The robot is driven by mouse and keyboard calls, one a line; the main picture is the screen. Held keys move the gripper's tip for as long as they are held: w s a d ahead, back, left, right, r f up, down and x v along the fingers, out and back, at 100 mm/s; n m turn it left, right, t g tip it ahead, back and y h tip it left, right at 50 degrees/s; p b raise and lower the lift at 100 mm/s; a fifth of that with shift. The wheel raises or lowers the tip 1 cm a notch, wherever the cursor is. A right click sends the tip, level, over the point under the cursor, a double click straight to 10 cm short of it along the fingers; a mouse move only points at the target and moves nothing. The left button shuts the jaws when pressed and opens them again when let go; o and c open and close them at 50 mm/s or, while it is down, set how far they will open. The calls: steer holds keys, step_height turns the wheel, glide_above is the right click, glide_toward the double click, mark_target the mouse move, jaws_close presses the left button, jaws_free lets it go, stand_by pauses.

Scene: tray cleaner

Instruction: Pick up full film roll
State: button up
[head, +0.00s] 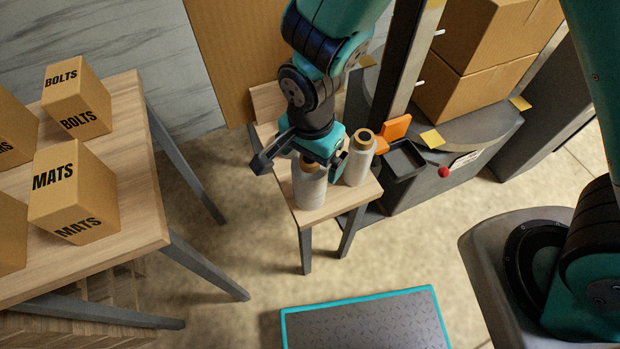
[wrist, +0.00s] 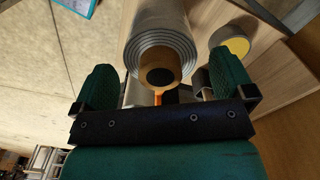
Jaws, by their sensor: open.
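Two pale upright film rolls stand on a small wooden table. The front one (head: 310,187) is directly under my gripper (head: 303,163), which partly covers its top. The other roll (head: 358,163) stands just behind and to the right. In the wrist view a thick, layered grey film roll (wrist: 158,32) with a brown core lies between the fingers of my gripper (wrist: 164,86), with a gap on each side. My gripper is open and holds nothing. I cannot tell how far down the fingers reach beside the roll.
The small table (head: 335,207) is narrow. To its right is a grey machine (head: 455,155) with an orange part (head: 396,128) and a red button. A yellow-topped round thing (wrist: 233,44) shows beside the roll. Labelled boxes (head: 75,190) stand on the left table. A teal-edged mat (head: 365,325) lies on the floor.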

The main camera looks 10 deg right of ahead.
steer(key=shift+a+f, duration=0.1)
steer(key=shift+f, duration=1.35)
steer(key=c, duration=1.3)
steer(key=shift+c, duration=0.5)
steer(key=shift+r, duration=0.2)
